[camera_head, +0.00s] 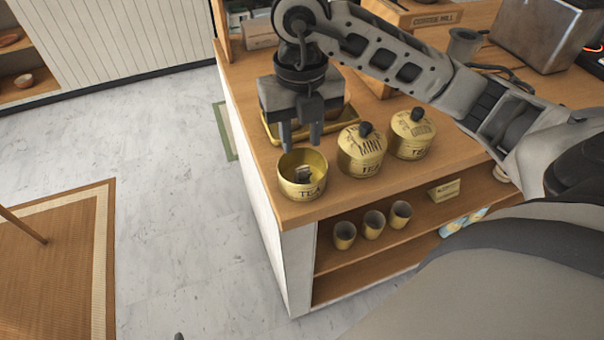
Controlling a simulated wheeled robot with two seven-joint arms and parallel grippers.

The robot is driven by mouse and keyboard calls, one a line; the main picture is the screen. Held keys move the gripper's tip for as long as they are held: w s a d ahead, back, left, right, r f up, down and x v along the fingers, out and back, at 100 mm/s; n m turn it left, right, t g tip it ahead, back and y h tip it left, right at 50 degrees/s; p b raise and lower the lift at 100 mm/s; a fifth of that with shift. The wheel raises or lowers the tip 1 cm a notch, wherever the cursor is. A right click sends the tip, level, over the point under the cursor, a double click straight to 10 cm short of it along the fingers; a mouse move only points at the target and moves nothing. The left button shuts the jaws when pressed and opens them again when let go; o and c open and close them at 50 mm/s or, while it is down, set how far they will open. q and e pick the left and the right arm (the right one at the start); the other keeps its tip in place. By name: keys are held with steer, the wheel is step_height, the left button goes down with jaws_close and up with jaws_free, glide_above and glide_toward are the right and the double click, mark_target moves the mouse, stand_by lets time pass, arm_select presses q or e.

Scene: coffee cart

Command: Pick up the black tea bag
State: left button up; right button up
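An open gold tin (302,190) lettered "TEA" stands near the front left corner of the wooden counter. A small dark and pale item that looks like the black tea bag (304,174) is inside it, partly hidden by the rim. My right gripper (302,138) points down just behind and above the tin's mouth in the picture. Its fingers are apart, with nothing visible between them. How high the fingertips are over the tin is hard to tell. My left gripper is not in view.
Two lidded tea tins, one lettered "MINT" (360,160) and another (411,140), stand to the right. A gold tray (268,124) lies behind the gripper. Several cups (373,224) stand on the shelf below. The counter's left edge is close to the open tin.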

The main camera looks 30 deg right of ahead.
mark_target(302, 169)
step_height(302, 169, down, 2)
steer(key=shift+f, duration=0.2)
steer(key=f, duration=0.2)
steer(key=s+f+p, duration=0.1)
steer(key=f, duration=0.1)
steer(key=shift+a+f, duration=0.15)
steer(key=shift+w+f, duration=0.1)
steer(key=shift+f, duration=0.35)
steer(key=c, duration=0.6)
